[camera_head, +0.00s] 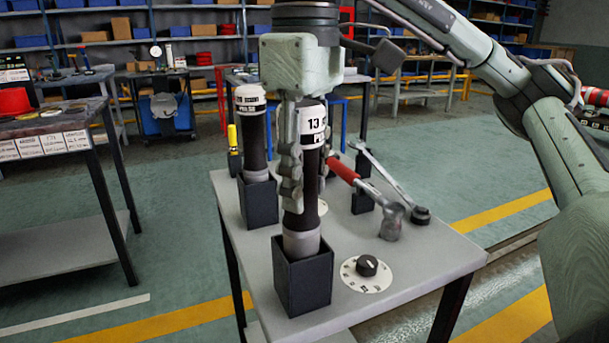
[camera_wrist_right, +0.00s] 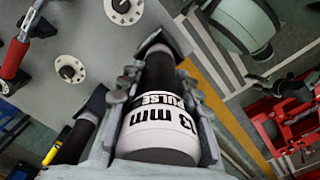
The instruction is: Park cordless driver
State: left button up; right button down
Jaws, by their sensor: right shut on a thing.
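The cordless driver (camera_head: 305,195) has a dark body, a white band marked 13 and a grey lower end. My right gripper (camera_head: 309,180) is shut around its upper body and holds it nearly upright. The driver's lower end is at the mouth of the front black square holder (camera_head: 303,284) and appears partly inside it; how deep is hidden. In the right wrist view the same driver (camera_wrist_right: 160,115) reads "13 mm PULSE" between the fingers. A second driver (camera_head: 253,130) with a white cap stands in another black holder (camera_head: 259,203) behind. My left gripper is not in view.
A white dial with a black knob (camera_head: 367,267) lies right of the front holder on the grey table (camera_head: 420,265). The table's right front corner is clear.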

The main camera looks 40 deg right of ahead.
aim_at(305, 104)
jog(key=shift+f+b, duration=0.7)
jog(key=shift+f, duration=0.3)
jog(key=c, duration=1)
grip_release()
notch_tip(305, 104, up, 12)
jog(key=shift+r, duration=0.1)
dwell(0.3)
